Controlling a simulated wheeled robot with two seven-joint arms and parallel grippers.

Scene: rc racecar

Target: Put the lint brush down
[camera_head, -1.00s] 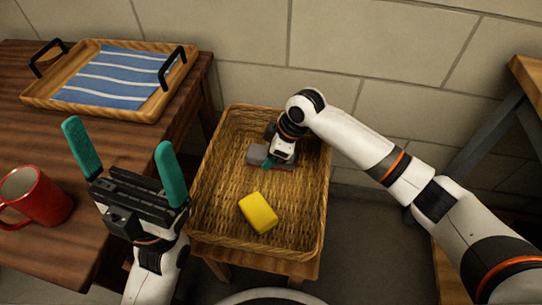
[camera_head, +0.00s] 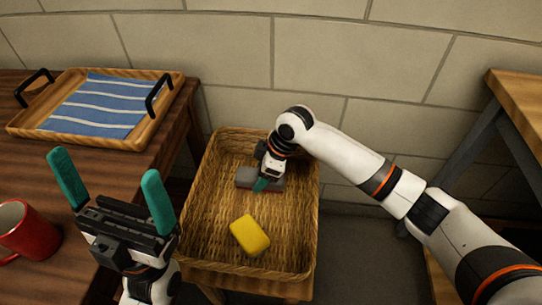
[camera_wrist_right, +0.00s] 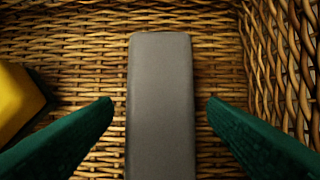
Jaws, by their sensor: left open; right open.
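The lint brush (camera_head: 245,177) is a grey bar with a reddish edge, lying in the wicker basket (camera_head: 195,230) toward its far end. Its long grey top also shows in the right wrist view (camera_wrist_right: 160,80). My right gripper (camera_head: 263,184) is down in the basket at the brush. In the right wrist view its two green fingers (camera_wrist_right: 160,112) are open, one on each side of the brush with gaps between. My left gripper (camera_head: 108,190) is open and empty, fingers up, in front of the left table.
A yellow block (camera_head: 250,235) lies in the basket nearer me; it also shows in the right wrist view (camera_wrist_right: 15,100). The left table (camera_head: 120,180) holds a red mug (camera_head: 35,235) and a wooden tray (camera_head: 140,135) with a striped blue cloth. Another table (camera_head: 520,100) stands at right.

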